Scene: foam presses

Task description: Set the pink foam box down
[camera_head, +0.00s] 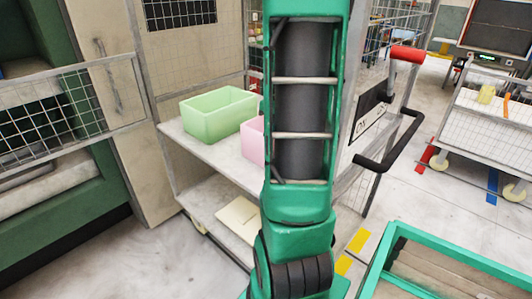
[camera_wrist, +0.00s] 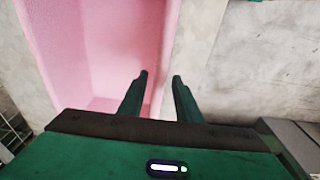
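The pink foam box (camera_head: 252,142) stands on the upper shelf of a wheeled cart, to the right of a green box; my arm hides most of it in the head view. In the wrist view the pink foam box (camera_wrist: 105,45) fills the upper left, seen into from above. My gripper (camera_wrist: 160,77) is open at the box's right wall. Its left finger is over the inside of the box and its right finger is outside, over grey surface. A gap shows between the wall and the right finger. My gripper is hidden in the head view.
The light green box (camera_head: 219,115) stands on the same shelf (camera_head: 205,152). A flat pale piece (camera_head: 240,218) lies on the lower shelf. Mesh panels flank the cart. A black handle with a red end (camera_head: 407,54) is at right. A green-framed bin (camera_head: 440,262) is at the lower right.

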